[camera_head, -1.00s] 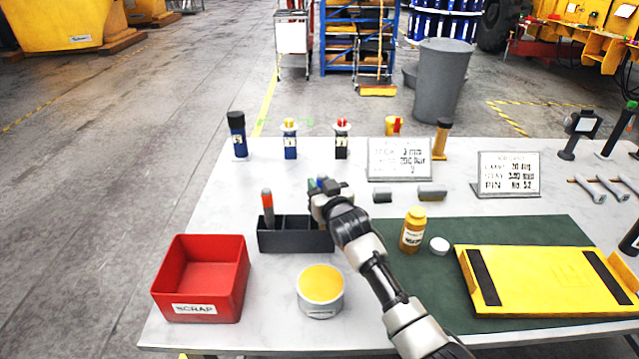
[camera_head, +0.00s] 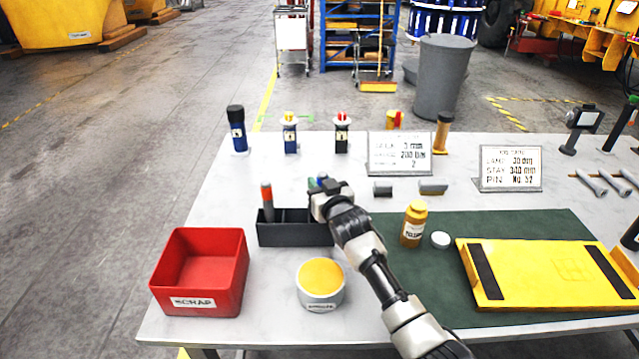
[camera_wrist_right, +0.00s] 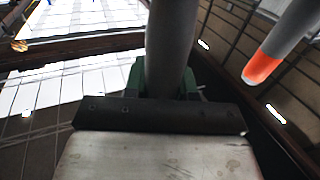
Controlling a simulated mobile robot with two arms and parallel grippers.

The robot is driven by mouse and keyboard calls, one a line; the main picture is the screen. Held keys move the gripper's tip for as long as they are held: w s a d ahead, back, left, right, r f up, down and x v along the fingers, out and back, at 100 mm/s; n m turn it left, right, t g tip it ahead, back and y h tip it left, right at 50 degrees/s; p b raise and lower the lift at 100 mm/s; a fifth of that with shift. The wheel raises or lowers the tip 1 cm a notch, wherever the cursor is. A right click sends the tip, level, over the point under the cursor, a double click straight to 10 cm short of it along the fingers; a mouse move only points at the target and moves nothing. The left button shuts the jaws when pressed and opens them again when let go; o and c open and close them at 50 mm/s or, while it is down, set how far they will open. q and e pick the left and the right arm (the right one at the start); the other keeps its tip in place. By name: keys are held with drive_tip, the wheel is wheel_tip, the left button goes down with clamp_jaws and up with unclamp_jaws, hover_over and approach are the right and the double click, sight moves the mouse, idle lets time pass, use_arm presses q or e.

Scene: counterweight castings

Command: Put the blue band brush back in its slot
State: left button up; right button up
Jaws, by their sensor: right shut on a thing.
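My right gripper (camera_head: 322,194) is over the right end of the black slotted holder (camera_head: 285,235). In the right wrist view it is shut on a grey round handle (camera_wrist_right: 172,45), with green pads on both sides. A brush with an orange-red band (camera_head: 267,200) stands in the holder's left slot and also shows in the right wrist view (camera_wrist_right: 262,67). My left gripper is not in view.
A red scrap bin (camera_head: 200,272) and a tin with a yellow top (camera_head: 321,284) stand in front of the holder. A yellow bottle (camera_head: 414,224) and a yellow plate (camera_head: 540,275) are on the green mat right. Signs and bottles stand behind.

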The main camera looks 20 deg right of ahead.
drive_tip(key=shift+f+b, duration=0.8)
drive_tip(key=shift+f, duration=0.45)
drive_tip(key=o, duration=1)
drive_tip(key=shift+s, duration=0.1)
drive_tip(key=s+d, duration=0.1)
drive_tip(key=s, duration=0.9)
drive_tip(key=shift+s+b, duration=0.3)
drive_tip(key=shift+b, duration=0.15)
drive_tip(key=shift+d, duration=0.1)
